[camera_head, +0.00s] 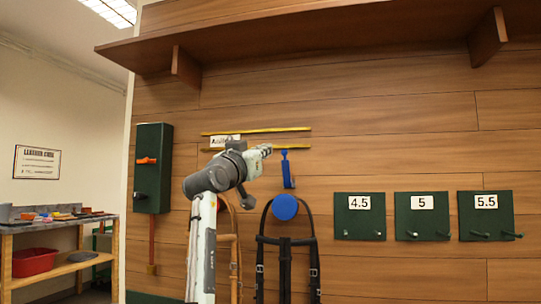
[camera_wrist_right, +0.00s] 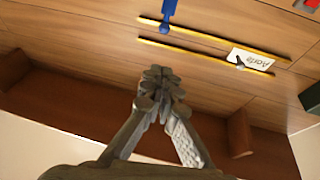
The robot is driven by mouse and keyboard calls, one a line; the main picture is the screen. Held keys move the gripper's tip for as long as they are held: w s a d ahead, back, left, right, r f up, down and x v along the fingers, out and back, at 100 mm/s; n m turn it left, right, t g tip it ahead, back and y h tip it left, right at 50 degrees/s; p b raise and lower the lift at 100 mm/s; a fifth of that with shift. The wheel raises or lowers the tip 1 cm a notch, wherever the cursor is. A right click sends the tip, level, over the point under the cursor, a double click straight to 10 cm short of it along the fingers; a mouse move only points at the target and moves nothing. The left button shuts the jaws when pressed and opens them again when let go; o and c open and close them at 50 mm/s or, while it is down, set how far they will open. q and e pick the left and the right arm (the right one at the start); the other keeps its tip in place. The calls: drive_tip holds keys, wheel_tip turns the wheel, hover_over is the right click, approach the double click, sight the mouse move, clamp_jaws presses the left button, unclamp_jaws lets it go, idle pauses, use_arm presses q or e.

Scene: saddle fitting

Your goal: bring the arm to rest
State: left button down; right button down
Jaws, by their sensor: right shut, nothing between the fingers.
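My right gripper (camera_head: 267,149) is raised in front of the wooden wall, just left of a blue hook (camera_head: 286,170) and close to two yellow strips (camera_head: 290,129). In the right wrist view my gripper's fingers (camera_wrist_right: 160,88) are drawn together at the tips with nothing between them. That view also shows the yellow strips (camera_wrist_right: 190,35), part of the blue hook (camera_wrist_right: 168,12) and a white name card (camera_wrist_right: 250,60). I cannot tell how far the fingertips are from the wall. My left gripper is not in view.
Black straps hang under a blue disc (camera_head: 285,207), right of my forearm. Brown straps hang partly behind my arm. Green panels (camera_head: 360,229) marked 4.5, 5 and 5.5 are to the right. A wooden shelf (camera_head: 330,35) juts out above. A workbench (camera_head: 50,225) stands far left.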

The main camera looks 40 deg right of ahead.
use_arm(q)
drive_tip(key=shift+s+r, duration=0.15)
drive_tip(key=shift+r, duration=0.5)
use_arm(e)
drive_tip(key=shift+s+a, duration=0.5)
drive_tip(key=shift+a, duration=0.25)
drive_tip(key=shift+s+a, duration=0.45)
drive_tip(key=shift+a, duration=0.3)
